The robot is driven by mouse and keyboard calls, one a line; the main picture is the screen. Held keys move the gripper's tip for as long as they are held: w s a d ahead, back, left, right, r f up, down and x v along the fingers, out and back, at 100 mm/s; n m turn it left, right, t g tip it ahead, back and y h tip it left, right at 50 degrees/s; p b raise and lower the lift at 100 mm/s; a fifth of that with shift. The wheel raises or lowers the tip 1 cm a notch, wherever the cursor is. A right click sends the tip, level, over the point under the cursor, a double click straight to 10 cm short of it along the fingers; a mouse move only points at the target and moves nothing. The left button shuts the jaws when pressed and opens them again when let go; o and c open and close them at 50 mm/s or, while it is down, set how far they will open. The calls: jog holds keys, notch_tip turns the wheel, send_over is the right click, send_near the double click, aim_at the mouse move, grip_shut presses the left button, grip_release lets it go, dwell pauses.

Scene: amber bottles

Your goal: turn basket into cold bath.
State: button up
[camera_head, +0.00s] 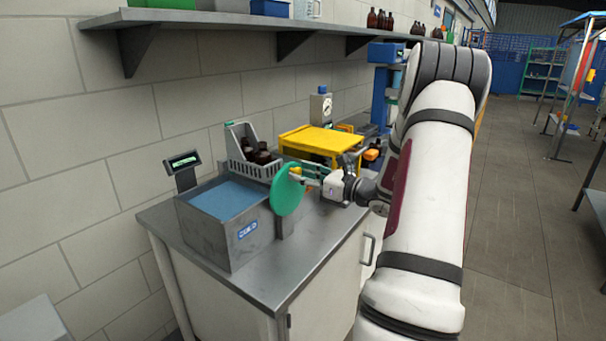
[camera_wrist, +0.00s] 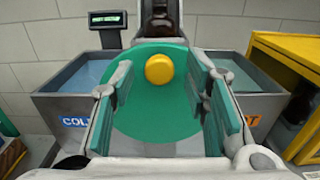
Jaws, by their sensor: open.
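The cold bath (camera_head: 228,230) is a grey tank of blue water on the bench, labelled COLD; it also shows at the left of the wrist view (camera_wrist: 62,105). A green disc (camera_head: 285,196) with a yellow knob (camera_wrist: 159,69) stands in front, between the baths. My gripper (camera_wrist: 161,74) is open, its green-padded fingers on either side of the knob with gaps. The basket's lower part is hidden in the head view.
The hot bath (camera_wrist: 262,104), its label partly hidden, is right of the disc in the wrist view. A yellow stand (camera_head: 318,139) is beside it. A small display (camera_head: 184,162) stands behind the cold bath. A wall shelf (camera_head: 225,20) hangs above.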

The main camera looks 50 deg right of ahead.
jog(key=shift+w, duration=0.3)
grip_shut()
